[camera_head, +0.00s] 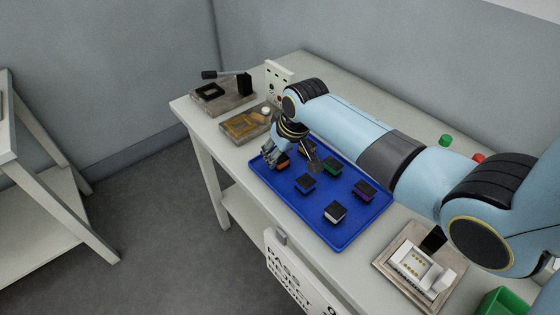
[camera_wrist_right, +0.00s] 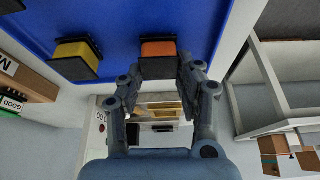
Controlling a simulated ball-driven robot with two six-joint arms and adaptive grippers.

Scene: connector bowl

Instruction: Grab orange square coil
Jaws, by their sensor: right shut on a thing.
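The orange square coil (camera_head: 283,161) with a black flange sits at the far left corner of the blue tray (camera_head: 345,241). In the right wrist view the orange coil (camera_wrist_right: 158,49) lies between the fingertips of my right gripper (camera_wrist_right: 160,72). The gripper is shut on it, with the fingers at the sides of its black flange. In the head view my right gripper (camera_head: 289,150) comes down over the coil and partly covers it. My left gripper is in neither view.
A coil with a yellow winding (camera_wrist_right: 76,50) stands beside the orange one. A green coil (camera_head: 331,166), a blue coil (camera_head: 306,183), a purple coil (camera_head: 364,190) and a pale coil (camera_head: 335,212) share the tray. Fixtures (camera_head: 245,124) stand beyond the tray; a white fixture (camera_head: 418,264) stands nearer.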

